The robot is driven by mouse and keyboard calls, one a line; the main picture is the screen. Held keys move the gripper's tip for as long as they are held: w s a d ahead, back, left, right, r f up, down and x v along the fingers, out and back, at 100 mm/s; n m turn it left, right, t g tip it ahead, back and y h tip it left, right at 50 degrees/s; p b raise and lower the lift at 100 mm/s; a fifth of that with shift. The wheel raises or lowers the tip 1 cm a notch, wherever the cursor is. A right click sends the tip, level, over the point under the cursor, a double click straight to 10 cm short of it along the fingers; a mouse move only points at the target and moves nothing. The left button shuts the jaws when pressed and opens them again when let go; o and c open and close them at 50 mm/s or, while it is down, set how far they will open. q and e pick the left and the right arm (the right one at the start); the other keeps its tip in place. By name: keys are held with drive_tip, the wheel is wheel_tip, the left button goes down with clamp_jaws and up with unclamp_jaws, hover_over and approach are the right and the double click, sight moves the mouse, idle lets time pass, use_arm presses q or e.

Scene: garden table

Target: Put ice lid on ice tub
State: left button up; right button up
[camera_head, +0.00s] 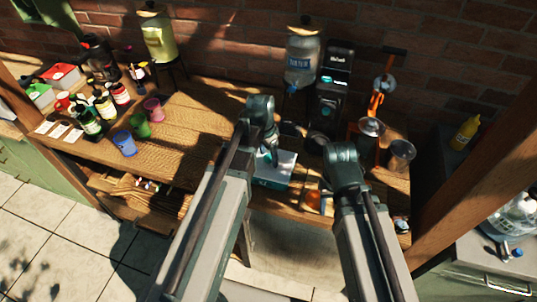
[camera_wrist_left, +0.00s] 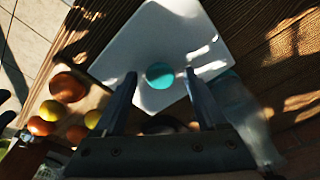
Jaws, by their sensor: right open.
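The white, square ice lid (camera_wrist_left: 145,45) with a round teal knob (camera_wrist_left: 160,76) lies below my left gripper (camera_wrist_left: 160,74) in the left wrist view. The gripper's two fingers stand open on either side of the knob, with a gap on each side. In the head view the white lid (camera_head: 284,160) shows over the teal ice tub (camera_head: 270,183), partly hidden by my left arm. I cannot tell how squarely the lid sits on the tub. My left gripper (camera_head: 268,150) is above it. My right gripper (camera_head: 306,137) is open, right of the tub; its fingertips are hard to make out.
Oranges and lemons (camera_wrist_left: 67,88) lie beside the tub. A water dispenser (camera_head: 301,60), a black machine (camera_head: 333,85) and clear canisters (camera_head: 400,155) stand at the back and right. Coloured cups (camera_head: 140,125) and bottles (camera_head: 104,106) stand at the left; the table's middle left is free.

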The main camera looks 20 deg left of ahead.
sight(265, 160)
use_arm(q)
drive_tip(key=shift+r, duration=0.1)
use_arm(e)
drive_tip(key=shift+r, duration=0.1)
use_arm(q)
wheel_tip(265, 160, up, 13)
drive_tip(key=s+p, duration=0.1)
drive_tip(key=p, duration=1.2)
drive_tip(key=s+d+n+g+y, duration=0.1)
drive_tip(key=s+d+n, duration=0.3)
drive_tip(key=s+d, duration=0.6)
drive_tip(key=s+y, duration=0.1)
drive_tip(key=s, duration=0.2)
drive_tip(key=shift+s+d+f, duration=0.15)
drive_tip(key=shift+d+f, duration=0.05)
drive_tip(key=shift+d, duration=0.1)
use_arm(e)
wheel_tip(265, 160, up, 13)
drive_tip(key=shift+f, duration=0.2)
use_arm(q)
wheel_tip(265, 160, down, 15)
drive_tip(key=b, duration=1.5)
use_arm(e)
wheel_tip(265, 160, down, 15)
drive_tip(key=shift+r, duration=0.1)
use_arm(q)
drive_tip(key=shift+r, duration=0.25)
use_arm(e)
drive_tip(key=shift+r, duration=0.15)
